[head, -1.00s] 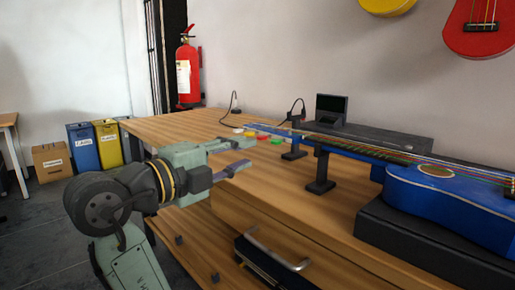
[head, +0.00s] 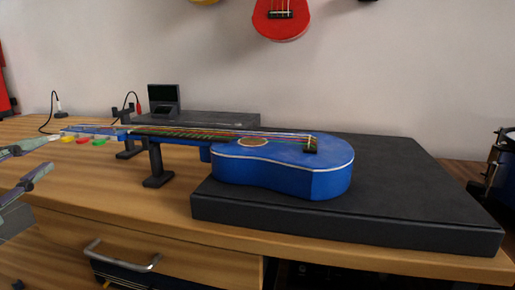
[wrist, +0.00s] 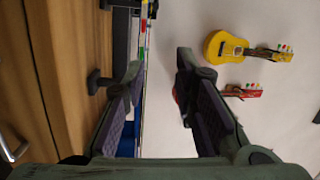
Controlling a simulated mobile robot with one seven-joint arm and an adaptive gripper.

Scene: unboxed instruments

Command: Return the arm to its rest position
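My gripper (head: 30,168) is at the left edge of the head view, over the wooden workbench, with only its fingers showing. In the wrist view my gripper (wrist: 160,90) has its two fingers spread well apart, with nothing held between them. The blue guitar (head: 285,165) lies across the bench to the right of my gripper, its body on a black platform (head: 420,215) and its neck on a dark stand (head: 157,165). The rest of my arm is outside the head view.
The bench (head: 190,218) has a drawer with a metal handle (head: 120,262) at its front. A dark device with a small screen (head: 163,100) stands at the back. A red guitar (head: 281,18) hangs on the wall, and a yellow guitar (wrist: 228,47) shows in the wrist view.

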